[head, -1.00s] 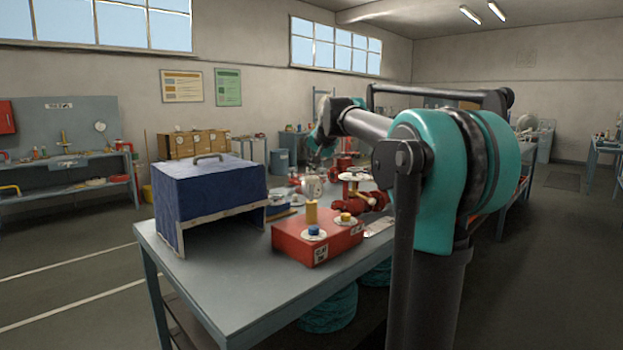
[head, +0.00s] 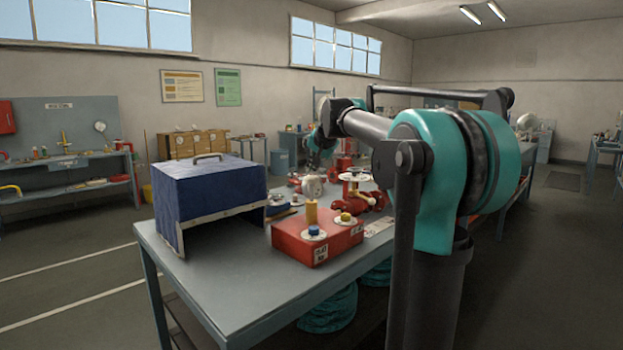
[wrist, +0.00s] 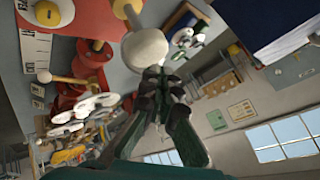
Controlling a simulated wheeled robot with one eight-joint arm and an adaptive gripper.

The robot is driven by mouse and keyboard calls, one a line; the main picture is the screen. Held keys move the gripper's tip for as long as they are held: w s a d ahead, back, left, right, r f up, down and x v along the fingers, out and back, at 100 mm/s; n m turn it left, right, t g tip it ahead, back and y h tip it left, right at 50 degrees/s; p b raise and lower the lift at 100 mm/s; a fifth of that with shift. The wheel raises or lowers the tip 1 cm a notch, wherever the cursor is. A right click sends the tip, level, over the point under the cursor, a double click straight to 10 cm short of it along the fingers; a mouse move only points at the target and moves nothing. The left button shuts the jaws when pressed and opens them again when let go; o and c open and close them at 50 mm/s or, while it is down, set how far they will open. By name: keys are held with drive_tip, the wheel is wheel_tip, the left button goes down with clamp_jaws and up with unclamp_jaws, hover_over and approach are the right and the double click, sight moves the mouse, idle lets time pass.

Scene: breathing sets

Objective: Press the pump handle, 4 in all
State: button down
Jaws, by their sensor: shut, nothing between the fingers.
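A cream rounded knob (wrist: 145,48), which looks like the end of the pump handle, lies right at the tips of my gripper (wrist: 158,74) in the wrist view. My gripper's dark fingers are together and hold nothing. I cannot tell whether they touch the knob. In the head view a pale round thing (head: 313,187) stands on the bench below my wrist; it may be the same knob. My fingertips are too small to make out there. Red pump or valve parts (wrist: 92,60) show left of the knob in the wrist view.
The bench (head: 225,285) carries a blue open-fronted cover (head: 210,185), a red box (head: 318,242) with blue and yellow knobs and a yellow post, and a red valve with a pale handwheel (head: 355,178). The front left of the bench is bare.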

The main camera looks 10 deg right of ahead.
sight(313, 178)
drive_tip(key=shift+f, duration=0.3)
drive_tip(key=shift+f, duration=2.15)
idle(2.0)
drive_tip(key=shift+r, duration=2.55)
drive_tip(key=shift+r, duration=2.55)
